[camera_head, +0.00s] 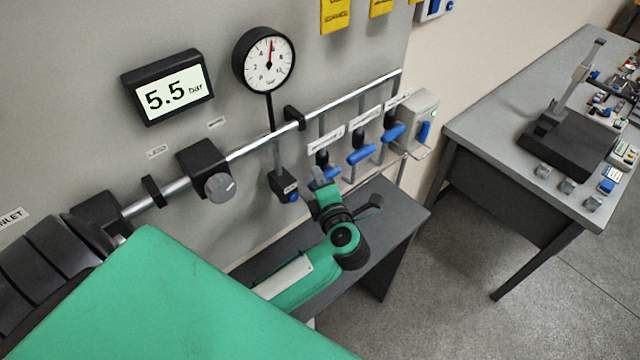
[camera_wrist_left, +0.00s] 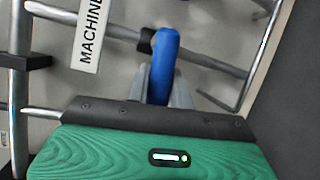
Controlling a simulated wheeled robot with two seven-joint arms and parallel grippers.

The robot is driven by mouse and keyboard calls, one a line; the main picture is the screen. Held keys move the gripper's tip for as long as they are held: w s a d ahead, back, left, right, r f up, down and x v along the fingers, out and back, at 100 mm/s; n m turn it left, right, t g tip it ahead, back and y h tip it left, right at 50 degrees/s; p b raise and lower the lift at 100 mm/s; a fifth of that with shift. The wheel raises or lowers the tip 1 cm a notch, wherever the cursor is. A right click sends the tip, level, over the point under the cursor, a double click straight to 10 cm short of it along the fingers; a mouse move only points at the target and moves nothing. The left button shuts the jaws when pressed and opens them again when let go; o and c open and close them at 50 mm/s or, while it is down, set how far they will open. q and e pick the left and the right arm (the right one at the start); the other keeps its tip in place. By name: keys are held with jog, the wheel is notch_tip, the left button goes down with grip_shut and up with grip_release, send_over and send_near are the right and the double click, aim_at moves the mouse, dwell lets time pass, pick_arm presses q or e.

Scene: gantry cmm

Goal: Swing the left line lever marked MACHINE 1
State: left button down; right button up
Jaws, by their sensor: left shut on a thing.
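Three blue line levers hang in a row from the pipe on the grey panel. The left lever (camera_head: 333,174) is mostly hidden behind my left gripper (camera_head: 322,180), whose jaws are shut on its handle. In the left wrist view the blue handle (camera_wrist_left: 165,55) stands between my two grey fingers (camera_wrist_left: 158,86). A white label beside it (camera_wrist_left: 89,35) reads MACHINE; its number is cut off. The middle lever (camera_head: 361,155) and the right lever (camera_head: 394,133) are free of the gripper. My right gripper is not in view.
A round dial gauge (camera_head: 265,59) and a 5.5 bar display (camera_head: 168,87) sit on the panel. A regulator with a grey knob (camera_head: 220,187) is on the pipe. A dark bench (camera_head: 405,214) lies below the levers. A grey table (camera_head: 480,130) stands at the right.

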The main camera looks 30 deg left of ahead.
pick_arm(q)
jog(key=shift+w+d+f+n+t+y+b, duration=0.25)
jog(key=shift+n+b, duration=0.6)
jog(key=shift+b, duration=0.9)
jog(key=shift+a+f+n+t+y+b, duration=0.3)
jog(key=shift+n+b, duration=0.5)
jog(key=shift+b, duration=1)
jog(key=shift+w+d+f+n+t+y+b, duration=0.15)
jog(key=shift+f+n+t+y+b, duration=0.25)
jog(key=shift+n+b, duration=0.9)
jog(key=shift+m+b, duration=0.35)
jog(key=shift+b, duration=0.1)
jog(key=c, duration=1.2)
grip_release()
jog(key=shift+c, duration=0.2)
jog(key=shift+f, duration=0.1)
jog(key=b+v, duration=0.2)
jog(key=v, duration=1.1)
jog(key=shift+s+d, duration=0.3)
